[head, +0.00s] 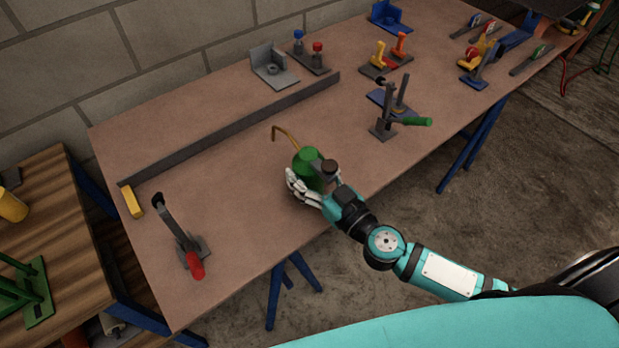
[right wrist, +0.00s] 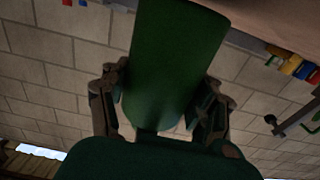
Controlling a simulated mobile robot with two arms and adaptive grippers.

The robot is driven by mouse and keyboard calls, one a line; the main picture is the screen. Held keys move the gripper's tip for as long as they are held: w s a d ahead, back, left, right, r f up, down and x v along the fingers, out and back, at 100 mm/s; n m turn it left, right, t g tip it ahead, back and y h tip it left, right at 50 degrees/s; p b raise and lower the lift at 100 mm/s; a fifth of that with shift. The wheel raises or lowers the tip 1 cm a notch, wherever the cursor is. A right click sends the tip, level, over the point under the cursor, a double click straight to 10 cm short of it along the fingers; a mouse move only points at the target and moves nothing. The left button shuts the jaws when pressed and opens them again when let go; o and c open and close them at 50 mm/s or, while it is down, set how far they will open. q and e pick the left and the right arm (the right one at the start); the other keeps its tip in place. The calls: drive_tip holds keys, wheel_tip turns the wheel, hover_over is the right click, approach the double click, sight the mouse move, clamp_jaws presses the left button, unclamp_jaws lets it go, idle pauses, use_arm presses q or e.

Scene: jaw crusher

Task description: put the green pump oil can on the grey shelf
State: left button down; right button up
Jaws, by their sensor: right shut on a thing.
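The green pump oil can (head: 306,166) has a thin bent brass-coloured spout and is at the front middle of the brown workbench in the head view. My right gripper (head: 312,184) is shut on it, with fingers on both sides. In the right wrist view the can's green body (right wrist: 172,65) fills the middle between the fingers of the gripper (right wrist: 160,105). I cannot tell whether the can touches the bench top. No grey shelf can be made out for certain. My left gripper is not in view.
The brown workbench (head: 240,190) carries a long grey bar (head: 235,128), a red-handled clamp (head: 187,245), a green-handled clamp (head: 390,122) and a grey angle bracket (head: 272,68). A wooden table (head: 65,220) stands at the left.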

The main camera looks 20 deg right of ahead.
drive_tip(key=shift+f, duration=0.7)
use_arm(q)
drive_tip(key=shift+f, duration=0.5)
use_arm(e)
drive_tip(key=shift+r, duration=0.15)
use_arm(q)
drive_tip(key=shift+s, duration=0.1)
use_arm(e)
drive_tip(key=o, duration=1.5)
drive_tip(key=shift+f, duration=0.2)
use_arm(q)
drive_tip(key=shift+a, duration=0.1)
